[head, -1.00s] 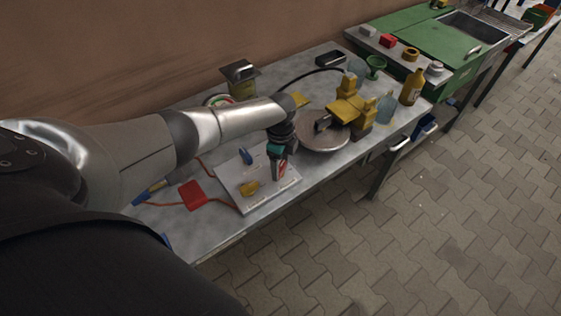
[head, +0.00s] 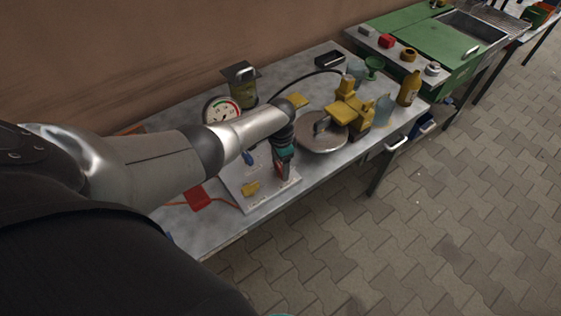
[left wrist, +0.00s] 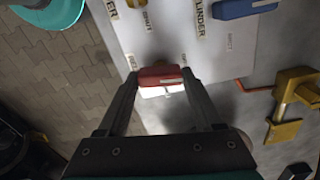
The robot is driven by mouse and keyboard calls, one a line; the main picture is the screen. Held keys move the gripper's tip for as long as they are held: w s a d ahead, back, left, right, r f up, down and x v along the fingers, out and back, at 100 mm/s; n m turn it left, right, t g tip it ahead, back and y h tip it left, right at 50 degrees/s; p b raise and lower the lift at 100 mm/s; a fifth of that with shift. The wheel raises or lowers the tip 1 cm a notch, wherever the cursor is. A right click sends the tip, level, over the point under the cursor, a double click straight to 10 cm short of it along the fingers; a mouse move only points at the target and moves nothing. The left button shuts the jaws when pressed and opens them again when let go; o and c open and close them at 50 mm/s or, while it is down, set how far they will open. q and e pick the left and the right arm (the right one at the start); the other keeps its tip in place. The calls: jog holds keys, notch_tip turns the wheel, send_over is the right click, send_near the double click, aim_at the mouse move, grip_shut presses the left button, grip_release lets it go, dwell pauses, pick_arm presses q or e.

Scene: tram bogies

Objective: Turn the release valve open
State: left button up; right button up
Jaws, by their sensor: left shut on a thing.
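The valve panel (head: 233,187) is a pale slanted board on the bench, with a red, a yellow and a blue handle. My left gripper (head: 281,176) is at the panel's right side. In the left wrist view its fingertips (left wrist: 159,85) are shut on the red handle (left wrist: 160,75), which lies across between them. The yellow handle (head: 250,187) and the blue handle (head: 248,157) are apart from the gripper. The panel lettering near the red handle is too blurred to read surely. My right gripper's fingers do not show.
A round gauge (head: 221,112) stands behind my left arm. A metal disc (head: 322,131) and a yellow device (head: 350,105) stand right of the panel. A red block (head: 196,197) lies left of it. Bottles stand further right. The paved floor (head: 400,240) in front is clear.

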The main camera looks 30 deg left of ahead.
aim_at(280, 167)
pick_arm(q)
jog(key=shift+n, duration=0.9)
jog(key=o, duration=1.4)
jog(key=shift+c, duration=0.2)
jog(key=shift+r+p, duration=0.45)
jog(key=shift+p, duration=0.1)
notch_tip(280, 167, up, 14)
jog(key=p, duration=0.5)
jog(key=shift+r, duration=0.2)
